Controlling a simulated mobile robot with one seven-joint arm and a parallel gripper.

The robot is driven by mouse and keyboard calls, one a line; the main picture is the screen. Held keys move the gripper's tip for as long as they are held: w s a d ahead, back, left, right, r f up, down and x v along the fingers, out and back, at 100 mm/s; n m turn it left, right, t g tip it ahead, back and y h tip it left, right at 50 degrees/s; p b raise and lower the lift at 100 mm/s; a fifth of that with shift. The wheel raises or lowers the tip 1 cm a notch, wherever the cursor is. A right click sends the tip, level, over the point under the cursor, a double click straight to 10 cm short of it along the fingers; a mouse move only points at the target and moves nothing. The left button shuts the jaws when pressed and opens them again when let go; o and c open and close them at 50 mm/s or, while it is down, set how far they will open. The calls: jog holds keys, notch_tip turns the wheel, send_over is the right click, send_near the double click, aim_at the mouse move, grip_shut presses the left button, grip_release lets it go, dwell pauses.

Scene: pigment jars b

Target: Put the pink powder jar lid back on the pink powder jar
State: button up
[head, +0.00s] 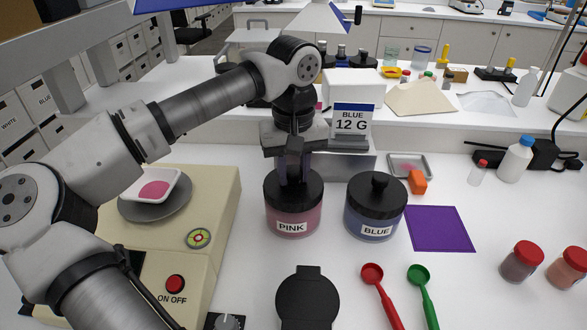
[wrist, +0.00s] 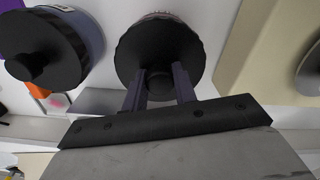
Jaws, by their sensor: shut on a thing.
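The pink powder jar (head: 292,222), labelled PINK, stands upright on the white bench. Its black lid (head: 280,186) sits on top of the jar's mouth and looks about level; I cannot tell whether it is fully seated. My gripper (head: 293,176) points straight down over the jar, with its fingers shut on the lid's knob. In the wrist view, the two fingers (wrist: 160,88) flank the knob of the black lid (wrist: 165,45), and the lid hides most of the jar below.
The blue jar (head: 375,222), lid on, stands close to the right. A balance (head: 222,195) with a tray of pink powder (head: 155,187) is at left. A purple mat (head: 440,229), red scoop (head: 380,290) and green scoop (head: 422,290) lie right. A BLUE 12 G sign (head: 352,120) stands behind.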

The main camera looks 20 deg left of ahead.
jog(key=shift+f, duration=0.25)
dwell(0.5)
jog(key=o, duration=1)
jog(key=shift+o, duration=0.2)
jog(key=shift+r+p, duration=1.85)
jog(key=shift+r, duration=1.2)
jog(key=shift+f, duration=0.1)
